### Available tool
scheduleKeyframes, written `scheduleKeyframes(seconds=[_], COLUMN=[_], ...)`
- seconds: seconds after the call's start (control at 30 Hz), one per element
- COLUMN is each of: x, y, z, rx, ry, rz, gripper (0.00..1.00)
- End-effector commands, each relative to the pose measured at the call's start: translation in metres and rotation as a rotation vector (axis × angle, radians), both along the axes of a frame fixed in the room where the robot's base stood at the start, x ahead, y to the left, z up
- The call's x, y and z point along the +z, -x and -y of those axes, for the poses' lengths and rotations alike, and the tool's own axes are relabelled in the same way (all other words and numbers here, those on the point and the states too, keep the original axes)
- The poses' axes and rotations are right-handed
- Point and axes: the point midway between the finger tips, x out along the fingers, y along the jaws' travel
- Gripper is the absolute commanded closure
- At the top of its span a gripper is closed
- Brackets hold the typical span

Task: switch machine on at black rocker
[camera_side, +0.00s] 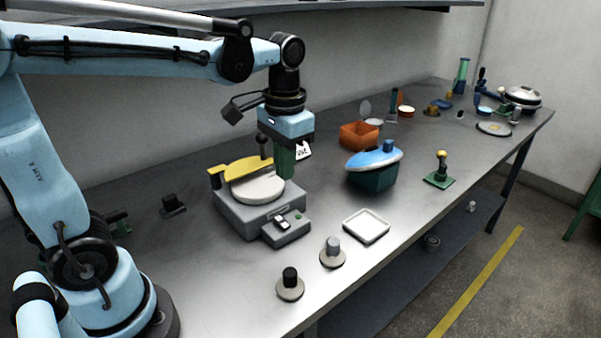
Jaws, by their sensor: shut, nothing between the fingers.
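A grey machine (232,216) stands on the metal bench, with a pale round disc (258,190) on top and a yellow guard (248,168) arched over its back. A low grey box (288,234) joins its front right side. Small dark and light controls (281,222) sit on that box; they are too small to tell which one is the black rocker or how it is set. My gripper (286,178) points down with its green fingers shut and empty. In the picture it is just right of the disc, above and behind the control box.
A white square tray (366,227), a grey-knobbed disc (332,254) and a black-knobbed disc (290,286) stand near the front edge. A blue-lidded green container (373,168) and an orange box (359,136) stand to the right. A white card (303,151) is behind my gripper.

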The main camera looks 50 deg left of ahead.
Motion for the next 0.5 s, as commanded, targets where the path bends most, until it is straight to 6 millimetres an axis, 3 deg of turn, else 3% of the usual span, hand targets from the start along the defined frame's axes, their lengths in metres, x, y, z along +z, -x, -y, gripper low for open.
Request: scheduleKeyframes(seconds=[0.2, 0.5], x=[0.0126, 0.0135], y=[0.0003, 0.0003], z=[0.0028, 0.0028], rx=[0.000, 0.000], ry=[0.000, 0.000], rz=[0.000, 0.000], gripper=[1.00, 1.00])
